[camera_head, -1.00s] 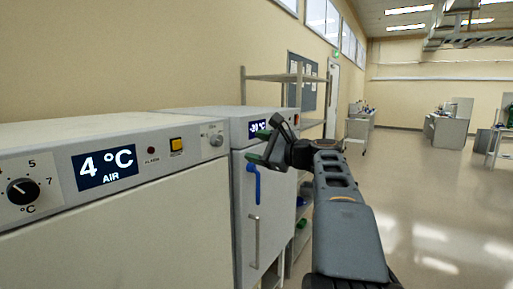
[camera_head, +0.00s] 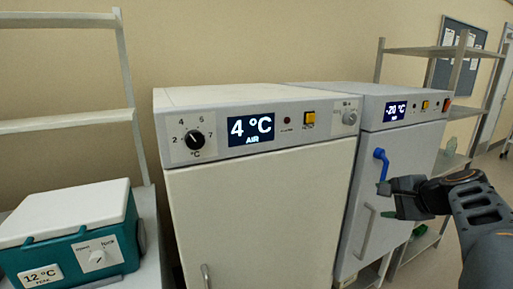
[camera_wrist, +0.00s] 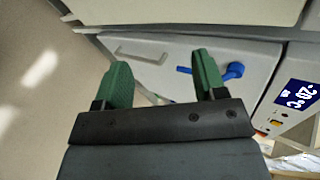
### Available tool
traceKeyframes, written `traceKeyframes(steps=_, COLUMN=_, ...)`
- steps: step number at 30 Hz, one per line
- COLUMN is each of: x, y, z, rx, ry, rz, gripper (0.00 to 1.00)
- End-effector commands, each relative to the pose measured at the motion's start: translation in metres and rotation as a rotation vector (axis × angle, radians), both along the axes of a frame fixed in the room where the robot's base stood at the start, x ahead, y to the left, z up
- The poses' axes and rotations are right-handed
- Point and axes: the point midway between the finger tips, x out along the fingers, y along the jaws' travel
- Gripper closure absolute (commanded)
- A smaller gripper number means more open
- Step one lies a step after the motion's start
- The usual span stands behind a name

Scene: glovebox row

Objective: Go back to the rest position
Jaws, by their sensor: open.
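My gripper (camera_head: 388,201) is at the right of the head view, in front of the -20 °C cabinet (camera_head: 400,150). In the wrist view my gripper (camera_wrist: 160,78) shows two green fingers, wide apart with nothing between them. The cabinet's blue handle (camera_head: 381,163) is just above the gripper in the head view. In the wrist view the blue handle (camera_wrist: 232,71) lies beyond the right finger, and whether they touch I cannot tell. The cabinet door looks shut.
A 4 °C cabinet (camera_head: 260,220) stands in the middle of the head view. A teal and white 12 °C box (camera_head: 70,240) sits at the left. Metal shelving (camera_head: 440,52) stands beyond the -20 °C cabinet. Open floor (camera_wrist: 30,90) shows in the wrist view.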

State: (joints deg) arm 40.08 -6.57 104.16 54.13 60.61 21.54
Motion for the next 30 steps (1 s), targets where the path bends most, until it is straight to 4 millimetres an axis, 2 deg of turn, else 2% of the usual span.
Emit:
traceKeyframes(steps=1, x=-0.015, y=0.024, z=-0.020, rx=-0.140, ry=0.084, rz=0.104, gripper=0.36)
traceKeyframes(steps=3, x=-0.040, y=0.050, z=-0.051, rx=-0.343, ry=0.190, rz=0.272, gripper=0.36)
traceKeyframes(steps=6, x=-0.079, y=0.084, z=-0.084, rx=-0.614, ry=0.302, rz=0.545, gripper=0.36)
traceKeyframes(steps=9, x=-0.117, y=0.113, z=-0.103, rx=-0.849, ry=0.359, rz=0.816, gripper=0.36)
traceKeyframes(steps=12, x=-0.143, y=0.134, z=-0.110, rx=-0.989, ry=0.368, rz=0.986, gripper=0.36)
traceKeyframes(steps=15, x=-0.154, y=0.152, z=-0.107, rx=-1.043, ry=0.339, rz=1.072, gripper=0.36)
traceKeyframes(steps=19, x=-0.155, y=0.168, z=-0.096, rx=-1.071, ry=0.284, rz=1.111, gripper=0.36)
traceKeyframes(steps=30, x=-0.154, y=0.174, z=-0.095, rx=-1.074, ry=0.271, rz=1.128, gripper=0.36)
